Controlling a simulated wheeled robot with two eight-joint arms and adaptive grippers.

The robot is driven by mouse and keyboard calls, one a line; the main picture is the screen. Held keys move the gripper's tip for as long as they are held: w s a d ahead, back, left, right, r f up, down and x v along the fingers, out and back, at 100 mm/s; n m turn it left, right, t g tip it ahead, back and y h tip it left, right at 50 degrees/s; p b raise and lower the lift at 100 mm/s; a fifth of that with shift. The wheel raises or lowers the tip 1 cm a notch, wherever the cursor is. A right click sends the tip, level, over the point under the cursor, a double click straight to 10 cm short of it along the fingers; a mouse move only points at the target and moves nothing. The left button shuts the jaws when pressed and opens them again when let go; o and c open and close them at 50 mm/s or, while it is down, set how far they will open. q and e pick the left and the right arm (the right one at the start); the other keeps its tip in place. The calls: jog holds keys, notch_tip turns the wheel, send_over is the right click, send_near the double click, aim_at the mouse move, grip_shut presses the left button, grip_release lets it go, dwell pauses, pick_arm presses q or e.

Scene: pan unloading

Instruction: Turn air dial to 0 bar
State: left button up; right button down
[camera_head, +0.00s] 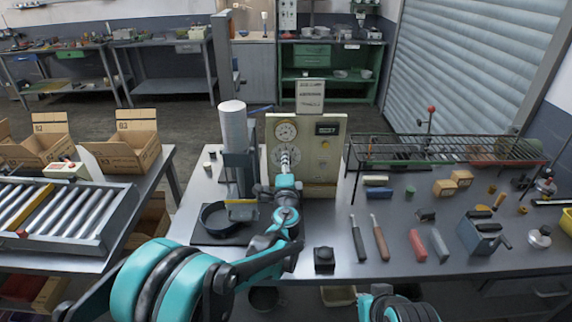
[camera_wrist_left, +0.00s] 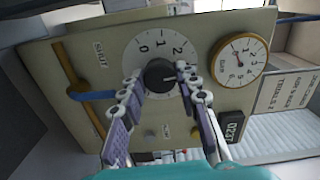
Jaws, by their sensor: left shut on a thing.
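The air dial is a dark round knob (camera_wrist_left: 160,74) on a white disc (camera_wrist_left: 150,45) marked 0, 1, 2 and further, on a beige panel (camera_head: 325,160). In the left wrist view its white mark points right, past the 2. My left gripper (camera_wrist_left: 161,79) is shut on the knob, one finger on each side. In the head view my left gripper (camera_head: 286,158) reaches the panel front and hides most of the dial. A round pressure gauge (camera_wrist_left: 238,61) with a thin needle sits beside the dial. My right gripper is out of the picture; only part of that arm shows.
A blue lever (camera_wrist_left: 92,95) on a brass pipe (camera_wrist_left: 75,80) is close to the left finger. A press column (camera_head: 234,130) with a round pan (camera_head: 218,219) stands left of the panel. A wire rack (camera_head: 440,148) and several tools lie to the right.

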pick_arm(q)
jog(key=n, duration=2.2)
jog(key=shift+n, duration=0.4)
jog(key=o, duration=1.2)
jog(key=shift+c, duration=0.2)
jog(key=shift+s, duration=0.15)
jog(key=s, duration=1.1)
jog(key=shift+s, duration=0.4)
